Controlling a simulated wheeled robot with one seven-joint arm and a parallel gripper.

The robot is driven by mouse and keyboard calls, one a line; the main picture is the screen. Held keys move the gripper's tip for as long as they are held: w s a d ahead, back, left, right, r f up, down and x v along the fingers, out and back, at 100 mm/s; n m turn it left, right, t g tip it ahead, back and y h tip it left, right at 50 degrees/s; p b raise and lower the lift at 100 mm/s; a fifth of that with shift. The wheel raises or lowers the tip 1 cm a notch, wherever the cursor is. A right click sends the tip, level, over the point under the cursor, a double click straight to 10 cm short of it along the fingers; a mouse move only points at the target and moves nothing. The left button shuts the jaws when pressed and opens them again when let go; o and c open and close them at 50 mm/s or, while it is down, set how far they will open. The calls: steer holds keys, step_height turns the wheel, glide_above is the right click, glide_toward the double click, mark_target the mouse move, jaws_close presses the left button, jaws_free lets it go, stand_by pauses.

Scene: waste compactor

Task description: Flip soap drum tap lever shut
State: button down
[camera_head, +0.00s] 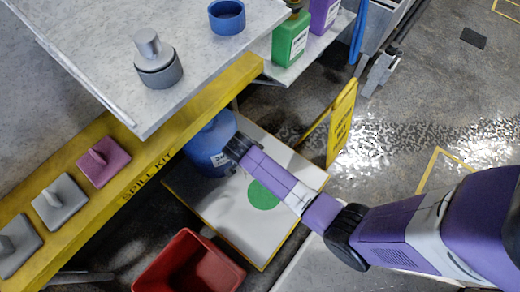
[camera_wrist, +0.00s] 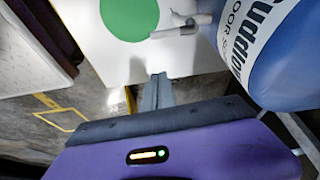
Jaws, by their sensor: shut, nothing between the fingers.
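The blue soap drum (camera_head: 205,150) sits under the yellow-edged shelf, on a white board with a green disc. I cannot tell how the lever is set. My gripper (camera_wrist: 158,80) is shut and empty, below the tap in the picture and apart from it. In the head view my gripper (camera_head: 235,147) overlaps the drum's right side and hides the tap.
The white board (camera_head: 205,195) has free room around its green disc. A yellow floor sign (camera_head: 342,122) stands to the right. A red bin (camera_head: 190,265) stands in front. The yellow shelf edge (camera_head: 150,165) overhangs the drum's left side.

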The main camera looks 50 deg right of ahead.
steer(key=p+v, duration=0.1)
steer(key=v, duration=0.3)
stand_by(0.6)
